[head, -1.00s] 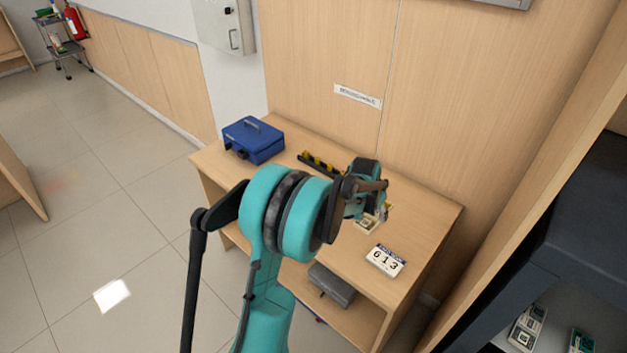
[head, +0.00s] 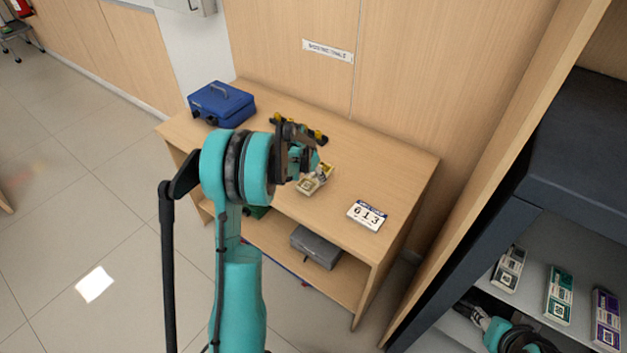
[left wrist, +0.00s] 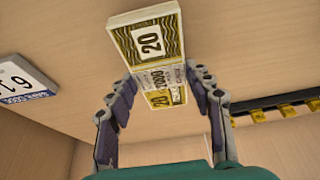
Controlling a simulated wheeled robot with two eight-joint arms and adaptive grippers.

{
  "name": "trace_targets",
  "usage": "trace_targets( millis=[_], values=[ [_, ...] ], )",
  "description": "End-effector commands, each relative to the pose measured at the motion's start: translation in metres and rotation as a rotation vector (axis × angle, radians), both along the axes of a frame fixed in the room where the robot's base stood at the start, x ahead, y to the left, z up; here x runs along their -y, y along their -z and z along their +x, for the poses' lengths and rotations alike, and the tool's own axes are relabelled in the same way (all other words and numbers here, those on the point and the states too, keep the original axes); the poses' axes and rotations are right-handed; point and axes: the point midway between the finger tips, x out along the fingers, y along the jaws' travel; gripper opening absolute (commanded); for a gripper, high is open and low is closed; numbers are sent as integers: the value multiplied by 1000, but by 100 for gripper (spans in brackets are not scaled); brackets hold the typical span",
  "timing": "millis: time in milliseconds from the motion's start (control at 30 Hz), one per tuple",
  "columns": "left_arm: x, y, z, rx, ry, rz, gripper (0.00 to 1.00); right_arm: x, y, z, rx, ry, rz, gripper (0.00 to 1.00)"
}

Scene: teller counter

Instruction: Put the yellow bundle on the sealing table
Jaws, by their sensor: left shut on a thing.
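The yellow bundle (head: 313,184) is a banded stack of notes marked 20. It is at or just above the top of the wooden table (head: 400,170); I cannot tell whether it touches. My left gripper (head: 318,172) is shut on the bundle. In the left wrist view the fingers close on both sides of the bundle (left wrist: 150,42), and its marked face shows. In the head view my left arm hides part of the table. My right gripper (head: 468,309) shows small at the lower right, by the dark shelf unit; its fingers are too small to read.
A blue cash box (head: 221,104) stands at the table's back left. A black strip with yellow pieces (head: 300,130) lies behind the gripper. A grey box (head: 316,246) is on the lower shelf. Several bundles (head: 560,295) stand in the dark unit.

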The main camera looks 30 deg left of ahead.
Motion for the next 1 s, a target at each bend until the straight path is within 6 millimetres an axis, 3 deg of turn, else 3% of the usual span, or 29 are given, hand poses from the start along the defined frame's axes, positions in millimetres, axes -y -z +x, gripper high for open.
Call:
trace_targets(
  millis=[33, 100, 433, 467, 533, 867, 1000],
  values=[
    [0, 12, 0, 0, 0, 0, 20, 0, 8, 0, 0, 0, 0, 40],
    [0, 16, 0, 0, 0, 0, 20, 0, 9, 0, 0, 0, 0, 40],
    [0, 18, 0, 0, 0, 0, 20, 0, 10, 0, 0, 0, 0, 40],
    [0, 18, 0, 0, 0, 0, 54, 0, 10, 0, 0, 0, 0, 40],
    [0, 17, 0, 0, 0, 0, 72, 0, 10, 0, 0, 0, 0, 40],
    [0, 16, 0, 0, 0, 0, 72, 0, 8, 0, 0, 0, 0, 40],
    [0, 2, -4, 0, -1, 0, 72, 0, 2, 0, 0, 0, 0, 40]
  ],
)
